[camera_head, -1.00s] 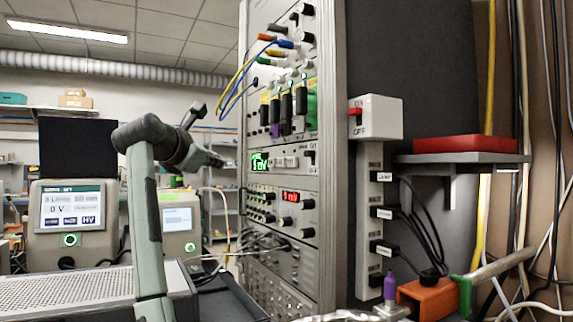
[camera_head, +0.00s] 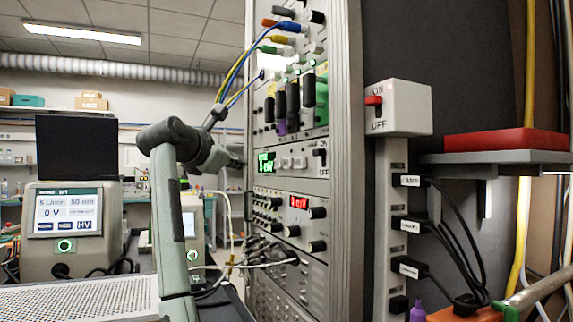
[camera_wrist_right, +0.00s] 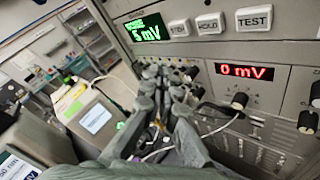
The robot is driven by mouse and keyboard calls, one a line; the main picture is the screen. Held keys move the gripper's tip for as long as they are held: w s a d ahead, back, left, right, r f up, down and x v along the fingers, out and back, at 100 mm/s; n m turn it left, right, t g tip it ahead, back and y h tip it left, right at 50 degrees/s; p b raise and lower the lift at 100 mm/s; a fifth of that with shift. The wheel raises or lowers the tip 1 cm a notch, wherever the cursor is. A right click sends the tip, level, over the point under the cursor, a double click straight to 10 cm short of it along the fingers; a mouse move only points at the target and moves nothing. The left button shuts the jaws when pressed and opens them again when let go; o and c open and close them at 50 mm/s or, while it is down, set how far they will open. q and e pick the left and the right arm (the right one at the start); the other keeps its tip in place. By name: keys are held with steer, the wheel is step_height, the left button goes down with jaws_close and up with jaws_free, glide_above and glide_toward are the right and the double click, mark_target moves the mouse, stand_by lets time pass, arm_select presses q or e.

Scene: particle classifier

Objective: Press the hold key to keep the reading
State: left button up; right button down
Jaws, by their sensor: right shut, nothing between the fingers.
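The hold key (camera_wrist_right: 210,24) is a pale rectangular key marked HOLD, between two other keys on a grey panel in the right wrist view. A green display (camera_wrist_right: 142,28) left of the keys reads 5 mV; it also shows in the head view (camera_head: 266,162). My right gripper (camera_wrist_right: 165,74) is shut and empty, below the green display and lower left of the hold key, apart from it in the picture. In the head view my right gripper (camera_head: 238,161) is at the left edge of the rack, at about the height of that display. My left gripper is not in view.
A red display (camera_wrist_right: 244,71) reading 0 mV and black knobs (camera_wrist_right: 307,122) sit below the keys. Loose cables (camera_head: 238,75) hang off the rack's front. A switch box (camera_head: 398,107) and a shelf with a red box (camera_head: 505,144) stand to the right.

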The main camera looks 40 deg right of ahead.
mark_target(285, 164)
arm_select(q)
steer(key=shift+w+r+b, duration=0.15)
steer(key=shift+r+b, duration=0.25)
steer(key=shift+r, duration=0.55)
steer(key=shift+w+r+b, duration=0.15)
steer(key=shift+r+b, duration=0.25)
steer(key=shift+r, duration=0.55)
arm_select(e)
steer(key=s+d, duration=0.2)
steer(key=d, duration=0.6)
steer(key=shift+d, duration=0.3)
steer(key=shift+d, duration=0.15)
steer(key=shift+s+d, duration=0.1)
steer(key=shift+d, duration=0.15)
steer(key=shift+s+d, duration=0.25)
steer(key=shift+d, duration=0.65)
steer(key=shift+a, duration=0.15)
stand_by(0.4)
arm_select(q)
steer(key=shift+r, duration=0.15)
arm_select(e)
steer(key=shift+w+a, duration=0.15)
steer(key=shift+a, duration=0.45)
steer(key=shift+w+a, duration=0.15)
steer(key=shift+a, duration=0.4)
